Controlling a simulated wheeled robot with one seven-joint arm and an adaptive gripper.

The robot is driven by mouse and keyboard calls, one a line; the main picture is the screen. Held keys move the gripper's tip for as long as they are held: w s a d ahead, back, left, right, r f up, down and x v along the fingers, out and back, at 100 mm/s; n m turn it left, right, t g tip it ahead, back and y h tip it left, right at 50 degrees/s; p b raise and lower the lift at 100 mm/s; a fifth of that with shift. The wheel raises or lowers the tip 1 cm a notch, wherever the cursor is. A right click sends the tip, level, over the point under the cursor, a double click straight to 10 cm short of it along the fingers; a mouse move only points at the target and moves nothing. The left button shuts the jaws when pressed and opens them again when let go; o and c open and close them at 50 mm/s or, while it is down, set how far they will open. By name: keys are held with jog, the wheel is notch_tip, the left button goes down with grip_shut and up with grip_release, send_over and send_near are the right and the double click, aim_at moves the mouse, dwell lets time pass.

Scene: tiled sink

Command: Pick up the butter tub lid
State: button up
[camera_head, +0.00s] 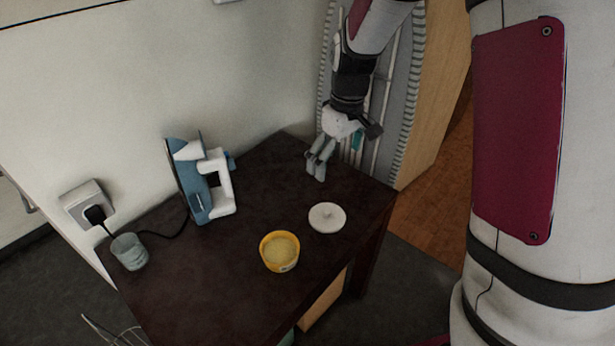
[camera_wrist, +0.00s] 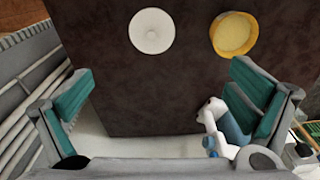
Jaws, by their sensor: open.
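In the wrist view the lid (camera_wrist: 152,31) is at the top, left of the tub (camera_wrist: 233,34). My gripper's teal-padded fingers (camera_wrist: 160,97) are spread wide with nothing between them.
A blue and white iron-like appliance (camera_head: 205,180) stands on the table at the back left. A glass cup (camera_head: 129,251) is at the left edge, near a cord and wall socket (camera_head: 88,205). The table around the lid is clear.

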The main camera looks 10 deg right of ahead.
jog(key=n+b, duration=0.1)
jog(key=b, duration=0.1)
send_over(328, 211)
notch_tip(328, 211, down, 9)
jog(key=shift+g, duration=0.4)
jog(key=f, duration=0.7)
jog(key=shift+s+d+f, duration=0.15)
jog(key=shift+d+f, duration=0.1)
jog(key=shift+f, duration=0.1)
jog(key=shift+w+a+f, duration=0.15)
jog(key=shift+f, duration=1.3)
jog(key=shift+w+a+f, duration=0.1)
jog(key=shift+a+f, duration=0.05)
jog(key=shift+f, duration=1.3)
jog(key=c, duration=1.3)
jog(key=shift+s, duration=0.1)
jog(key=c, duration=0.3)
jog(key=shift+c, duration=0.3)
